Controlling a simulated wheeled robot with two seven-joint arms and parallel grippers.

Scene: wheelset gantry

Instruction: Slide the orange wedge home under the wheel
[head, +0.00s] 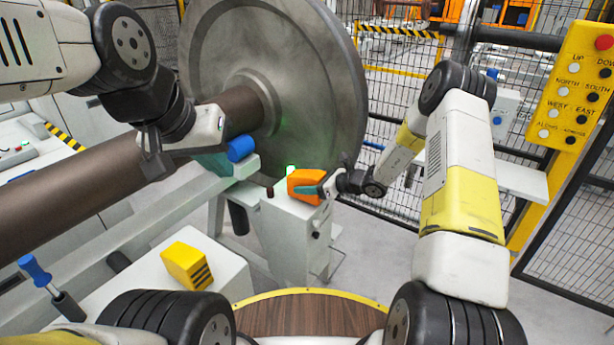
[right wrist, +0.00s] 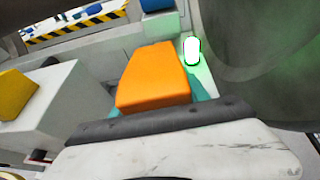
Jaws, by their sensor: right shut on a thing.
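The orange wedge (head: 305,187) is at the top of a grey pedestal (head: 290,235), beside the lower edge of the big grey wheel (head: 325,75). My right gripper (head: 312,190) is shut on it from the right. In the right wrist view the orange wedge (right wrist: 155,78) sits between teal fingertips, with the wheel (right wrist: 265,55) to its right. Whether the wedge touches the wheel or rests on the pedestal I cannot tell. My left gripper (head: 212,162) is by the axle (head: 85,185), next to a blue cylinder (head: 240,149); its fingertips are partly hidden.
A small lit green lamp (head: 291,170) stands close to the wedge. A yellow block (head: 187,265) lies on a pale bench at lower left, near a blue-handled tool (head: 37,270). A yellow button panel (head: 572,85) and mesh fence are at right. Floor shows right of the pedestal.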

